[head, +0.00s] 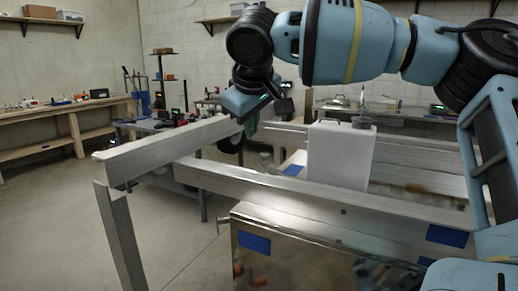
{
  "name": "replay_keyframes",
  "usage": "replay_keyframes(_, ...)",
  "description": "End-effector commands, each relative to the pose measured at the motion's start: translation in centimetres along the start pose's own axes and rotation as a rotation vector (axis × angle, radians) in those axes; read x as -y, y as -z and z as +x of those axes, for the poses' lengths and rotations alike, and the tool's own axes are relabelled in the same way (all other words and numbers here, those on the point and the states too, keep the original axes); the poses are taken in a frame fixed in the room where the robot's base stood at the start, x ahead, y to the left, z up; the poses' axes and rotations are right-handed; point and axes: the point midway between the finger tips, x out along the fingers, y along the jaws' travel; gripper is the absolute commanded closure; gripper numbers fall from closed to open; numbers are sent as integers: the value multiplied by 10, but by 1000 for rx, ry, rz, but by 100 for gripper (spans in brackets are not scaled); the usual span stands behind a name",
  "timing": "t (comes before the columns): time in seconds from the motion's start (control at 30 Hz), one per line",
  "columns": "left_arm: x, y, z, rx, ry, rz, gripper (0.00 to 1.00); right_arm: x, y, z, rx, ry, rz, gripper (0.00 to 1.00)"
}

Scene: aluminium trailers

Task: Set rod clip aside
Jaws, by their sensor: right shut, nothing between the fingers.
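No rod clip can be made out in the head view. My right gripper (252,118) hangs at the upper middle, pointing down just above the far end of the aluminium beam (160,151). It is shut and appears empty; its fingertips are small and dark here, and I cannot tell whether they touch the beam. My left gripper is not in view.
A white container (341,156) with a dark cap stands behind the long front rail (310,193). A shiny metal box (300,245) with blue patches is below it. Workbenches (60,121) line the back and left. The floor at left is clear.

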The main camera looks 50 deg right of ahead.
Motion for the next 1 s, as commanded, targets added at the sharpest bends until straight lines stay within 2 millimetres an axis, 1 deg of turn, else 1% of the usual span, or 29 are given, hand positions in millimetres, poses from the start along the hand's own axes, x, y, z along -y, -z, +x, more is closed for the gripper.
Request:
replay_keyframes(0.17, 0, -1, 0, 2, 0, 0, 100, 0, 0, 13, 3, 1, 0, 100)
replay_keyframes(0.27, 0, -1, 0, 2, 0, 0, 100, 0, -1, 28, 5, 1, 0, 100)
replay_keyframes(0.67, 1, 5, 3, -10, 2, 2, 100, 0, -1, 102, 5, 1, 1, 100)
replay_keyframes(0.8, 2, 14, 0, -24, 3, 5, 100, -18, -2, 111, -1, 1, 5, 100)
replay_keyframes(1.0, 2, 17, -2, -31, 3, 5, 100, -31, -3, 120, 0, 0, 2, 100)
